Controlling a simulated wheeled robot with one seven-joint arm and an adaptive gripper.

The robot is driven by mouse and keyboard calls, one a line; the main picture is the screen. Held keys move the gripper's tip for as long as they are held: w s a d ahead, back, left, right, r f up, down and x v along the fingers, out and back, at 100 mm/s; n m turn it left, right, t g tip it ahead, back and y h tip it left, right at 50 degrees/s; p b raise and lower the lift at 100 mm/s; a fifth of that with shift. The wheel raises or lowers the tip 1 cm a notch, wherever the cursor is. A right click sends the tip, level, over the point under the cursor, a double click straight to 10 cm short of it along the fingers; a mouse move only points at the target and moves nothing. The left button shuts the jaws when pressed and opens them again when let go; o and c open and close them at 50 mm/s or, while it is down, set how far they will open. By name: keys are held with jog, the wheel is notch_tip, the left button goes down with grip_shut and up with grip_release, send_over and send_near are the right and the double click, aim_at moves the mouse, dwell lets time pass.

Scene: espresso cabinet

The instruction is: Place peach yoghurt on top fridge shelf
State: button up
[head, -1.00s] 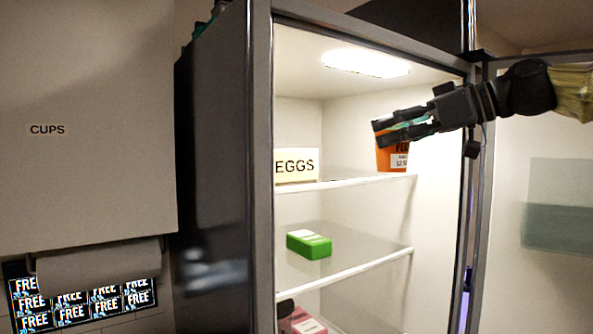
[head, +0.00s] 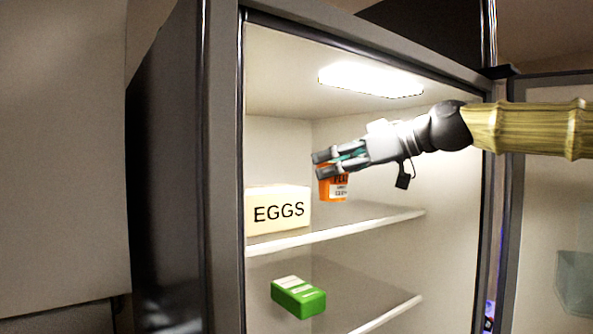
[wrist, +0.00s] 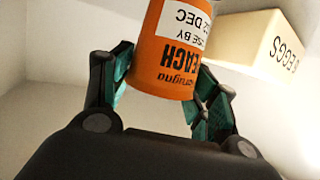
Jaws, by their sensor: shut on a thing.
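The peach yoghurt is an orange tub (head: 334,188) with a white label. My gripper (head: 322,164) is shut on it inside the open fridge, above the top shelf (head: 350,226). In the head view the tub's base appears a little above the shelf surface, to the right of the egg box. In the wrist view the tub (wrist: 165,62) sits between the two teal-padded fingers (wrist: 165,90), its printing upside down. The upper part of the tub is cut off by the frame there.
A cream EGGS box (head: 278,212) stands on the left of the top shelf, close to the tub. A green box (head: 298,297) lies on the shelf below. The right part of the top shelf is clear. The fridge door (head: 548,200) stands open at right.

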jog(key=p+x, duration=0.1)
jog(key=x, duration=0.1)
jog(key=p+x, duration=0.2)
jog(key=x, duration=0.1)
jog(key=r+p+x, duration=0.1)
jog(key=p+x, duration=0.1)
jog(key=x, duration=0.1)
jog(key=shift+a+f, duration=0.1)
jog(key=shift+a, duration=0.25)
jog(key=shift+f+p, duration=0.35)
jog(key=shift+p, duration=0.05)
jog(key=shift+w+d+f, duration=0.15)
jog(key=shift+f, duration=0.45)
